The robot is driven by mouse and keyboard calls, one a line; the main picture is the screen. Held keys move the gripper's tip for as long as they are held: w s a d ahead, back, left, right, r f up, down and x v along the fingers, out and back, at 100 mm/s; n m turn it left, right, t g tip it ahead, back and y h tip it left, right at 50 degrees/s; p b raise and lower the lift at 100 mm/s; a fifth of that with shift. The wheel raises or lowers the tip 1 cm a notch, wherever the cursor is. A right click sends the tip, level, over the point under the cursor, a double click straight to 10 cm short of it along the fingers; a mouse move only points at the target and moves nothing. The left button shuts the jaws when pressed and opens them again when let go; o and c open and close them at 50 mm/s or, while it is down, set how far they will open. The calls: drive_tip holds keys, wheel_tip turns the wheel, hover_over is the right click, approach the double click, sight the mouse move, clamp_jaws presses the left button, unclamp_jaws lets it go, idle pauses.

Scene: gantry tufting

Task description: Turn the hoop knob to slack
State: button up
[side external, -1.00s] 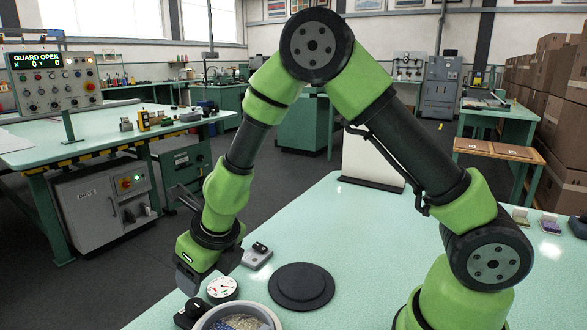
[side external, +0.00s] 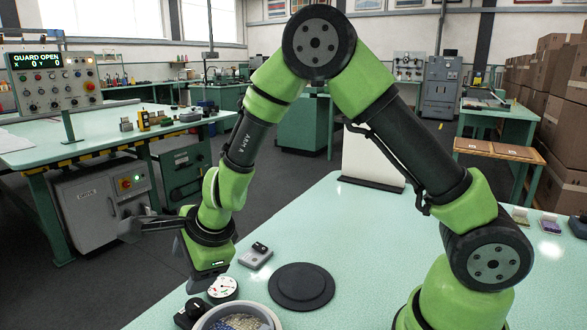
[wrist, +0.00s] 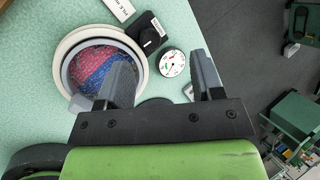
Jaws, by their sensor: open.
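The hoop (side external: 207,324) is a round pale grey ring holding cloth, cut by the bottom edge in the side view. The hoop also shows in the wrist view (wrist: 66,45), with pink and blue tufting inside. The black knob block (side external: 188,316) sits at its rim, and in the wrist view the knob (wrist: 150,36) has a white pointer line. A round white dial (side external: 222,288) with a red and green scale is beside it, also in the wrist view (wrist: 172,64). My gripper (wrist: 160,66) is open and empty, above the table near the knob and dial.
A black round disc (side external: 301,284) and a small grey box with black buttons (side external: 256,256) lie on the pale green table. A white label strip (wrist: 119,9) lies near the knob. The table's edge (wrist: 196,30) is close beyond the dial.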

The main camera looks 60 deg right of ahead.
sight(194, 304)
drive_tip(key=f+n, duration=0.3)
drive_tip(key=n, duration=0.4)
drive_tip(key=w+f+n+g, duration=0.1)
drive_tip(key=f+n, duration=0.2)
drive_tip(key=n, duration=0.5)
drive_tip(key=w+f+n, duration=0.1)
drive_tip(key=f+n, duration=0.3)
drive_tip(key=n, duration=0.3)
drive_tip(key=shift+w+d+f+n+h, duration=0.1)
drive_tip(key=shift+w+d+n+h, duration=0.1)
drive_tip(key=shift+d+n+h, duration=0.2)
drive_tip(key=shift+a+m+h, duration=0.15)
drive_tip(key=shift+m+h, duration=0.35)
drive_tip(key=shift+m, duration=0.7)
drive_tip(key=shift+s+r+m, duration=0.1)
drive_tip(key=shift+r+m, duration=0.2)
drive_tip(key=shift+r, duration=0.2)
drive_tip(key=s+d+r, duration=0.2)
drive_tip(key=s+r, duration=0.3)
drive_tip(key=r, duration=0.3)
drive_tip(key=s+d+r+m, duration=0.1)
drive_tip(key=s+d+r, duration=0.1)
drive_tip(key=s+r, duration=0.4)
drive_tip(key=s+d+r+m+t, duration=0.1)
drive_tip(key=s+r, duration=0.4)
drive_tip(key=r, duration=0.6)
drive_tip(key=shift+s+d+r+y, duration=0.3)
drive_tip(key=shift+d+r, duration=0.1)
drive_tip(key=shift+d, duration=0.5)
